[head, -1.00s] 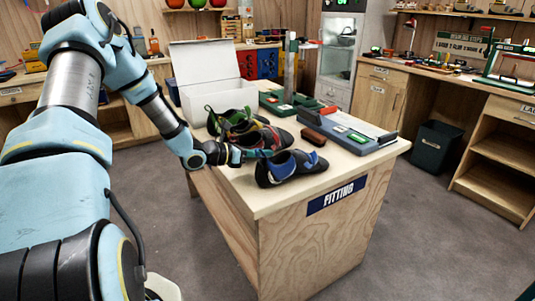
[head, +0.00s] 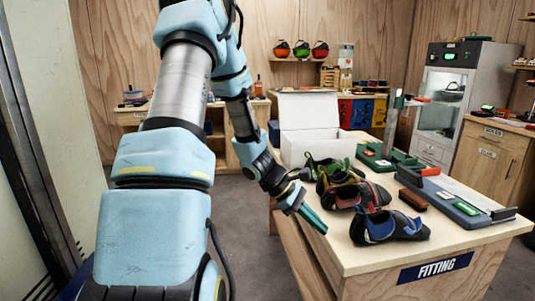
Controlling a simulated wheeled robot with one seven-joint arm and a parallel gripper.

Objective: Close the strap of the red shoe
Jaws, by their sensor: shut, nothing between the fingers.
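The red shoe (head: 368,194), dark with red panels, stands on the fitting table between two other shoes. Its strap is too small to make out, so I cannot tell whether it is open or closed. The blue shoe (head: 390,228) is in front of it, nearest the table's front edge. The green shoe (head: 322,166) is behind it. My gripper (head: 315,221) is shut and empty, its teal fingers pointing down to the right. In the picture it is left of the red and blue shoes, by the table's left edge, apart from both.
The fitting table (head: 350,262) also carries an open white box (head: 310,145), a green tray (head: 372,155), a brown block (head: 413,200) and a grey measuring board (head: 462,207). A cabinet (head: 440,120) stands behind on the right. Grey floor is free left of the table.

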